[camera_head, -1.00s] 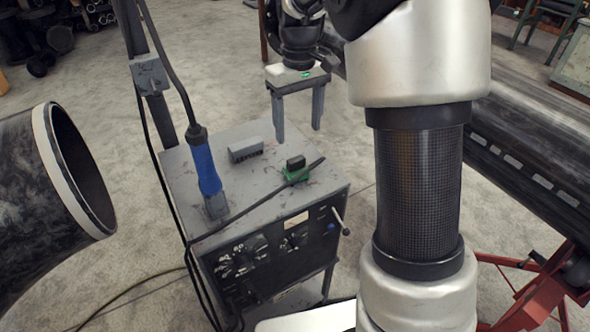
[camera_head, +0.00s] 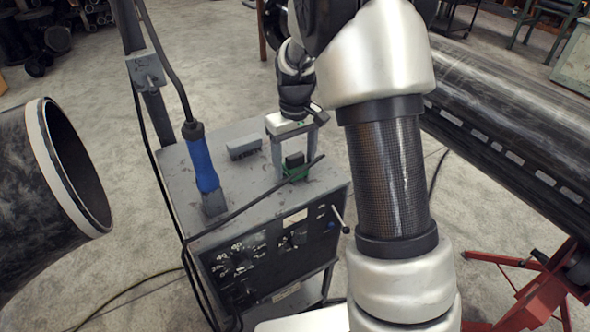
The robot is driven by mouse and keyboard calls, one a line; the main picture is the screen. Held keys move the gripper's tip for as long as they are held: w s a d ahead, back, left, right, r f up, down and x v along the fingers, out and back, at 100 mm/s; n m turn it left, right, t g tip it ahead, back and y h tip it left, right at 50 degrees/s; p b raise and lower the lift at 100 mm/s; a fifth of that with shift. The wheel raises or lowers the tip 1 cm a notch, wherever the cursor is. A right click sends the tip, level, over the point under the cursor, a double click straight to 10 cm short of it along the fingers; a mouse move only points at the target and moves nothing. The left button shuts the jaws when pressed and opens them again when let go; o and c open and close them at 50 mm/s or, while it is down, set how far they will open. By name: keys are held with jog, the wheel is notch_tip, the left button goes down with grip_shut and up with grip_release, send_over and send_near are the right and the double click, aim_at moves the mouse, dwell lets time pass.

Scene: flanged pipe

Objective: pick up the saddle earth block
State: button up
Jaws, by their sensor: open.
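A small dark block on a green base (camera_head: 296,173), which looks like the saddle earth block, sits on top of the grey welding machine (camera_head: 233,187), near its right side. A dark cable passes at its base. My gripper (camera_head: 294,164) points down over it and is open. One finger shows on each side of the dark upper part in the picture. I cannot tell whether either finger touches it. A grey block (camera_head: 244,148) with a notched side lies further back on the same top, left of my gripper.
A blue-handled tool (camera_head: 202,165) stands on the machine's left side, with a cable rising from it beside a dark post (camera_head: 147,75). A large pipe end (camera_head: 50,170) is at the left. Another long pipe (camera_head: 510,120) lies at the right, by a red stand (camera_head: 535,285).

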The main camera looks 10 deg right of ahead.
jog(key=c, duration=1.1)
jog(key=shift+r, duration=0.1)
jog(key=shift+c, duration=0.2)
